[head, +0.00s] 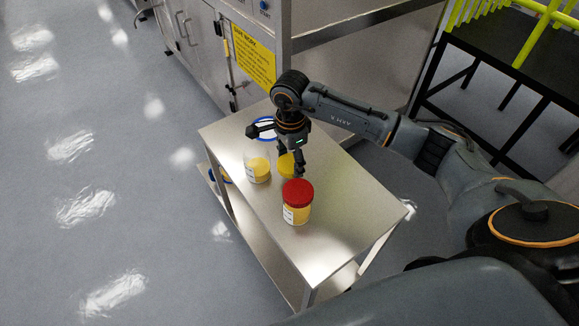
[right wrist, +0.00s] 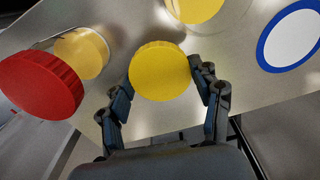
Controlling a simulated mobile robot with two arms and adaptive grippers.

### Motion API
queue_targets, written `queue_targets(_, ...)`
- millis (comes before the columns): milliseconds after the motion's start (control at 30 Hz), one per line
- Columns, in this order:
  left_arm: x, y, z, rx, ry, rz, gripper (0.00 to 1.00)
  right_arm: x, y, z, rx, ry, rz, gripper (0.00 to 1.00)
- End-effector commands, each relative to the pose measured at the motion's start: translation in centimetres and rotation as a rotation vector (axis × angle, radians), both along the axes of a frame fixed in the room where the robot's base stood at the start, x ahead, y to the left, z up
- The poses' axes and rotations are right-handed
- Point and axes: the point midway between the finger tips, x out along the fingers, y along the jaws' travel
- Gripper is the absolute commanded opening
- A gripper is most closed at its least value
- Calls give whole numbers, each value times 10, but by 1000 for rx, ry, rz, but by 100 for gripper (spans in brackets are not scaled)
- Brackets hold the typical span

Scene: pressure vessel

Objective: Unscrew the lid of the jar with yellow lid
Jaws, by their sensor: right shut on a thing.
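The yellow lid (head: 286,166) is between the fingers of my right gripper (head: 286,161). The right wrist view shows this round, ridged lid (right wrist: 159,71) with a finger of the right gripper (right wrist: 160,92) against each side. No jar body shows beneath the lid, and it appears apart from any jar. A clear jar with yellow contents (head: 258,171) stands upright, without a lid, just left of it on the steel table. Part of this jar (right wrist: 194,10) shows at the top of the wrist view. My left gripper is not in view.
A red-lidded jar (head: 297,203) stands close in front of the right gripper on the steel table (head: 345,220). A white disc with a blue rim (head: 265,126) lies behind the gripper. A cabinet with a yellow sign (head: 253,55) stands behind. The table's right part is clear.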

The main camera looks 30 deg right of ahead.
Motion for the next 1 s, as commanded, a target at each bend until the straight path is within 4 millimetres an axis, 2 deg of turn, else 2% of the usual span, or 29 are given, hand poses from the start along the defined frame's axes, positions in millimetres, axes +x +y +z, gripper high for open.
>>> queue_targets(233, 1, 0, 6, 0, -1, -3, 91, 0, 0, -21, -1, 2, -1, 26)
queue_targets(433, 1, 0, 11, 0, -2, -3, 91, 0, 0, -47, 0, 2, -1, 26)
queue_targets(800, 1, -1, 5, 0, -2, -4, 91, 0, 0, -53, -1, -1, 1, 26)
queue_targets(833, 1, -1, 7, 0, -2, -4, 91, 0, 0, -52, 0, -1, 1, 70)
queue_targets(900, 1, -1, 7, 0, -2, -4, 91, 0, 0, -51, 0, 0, 1, 84)
queue_targets(1000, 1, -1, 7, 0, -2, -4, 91, 0, 0, -51, 0, 0, 1, 87)
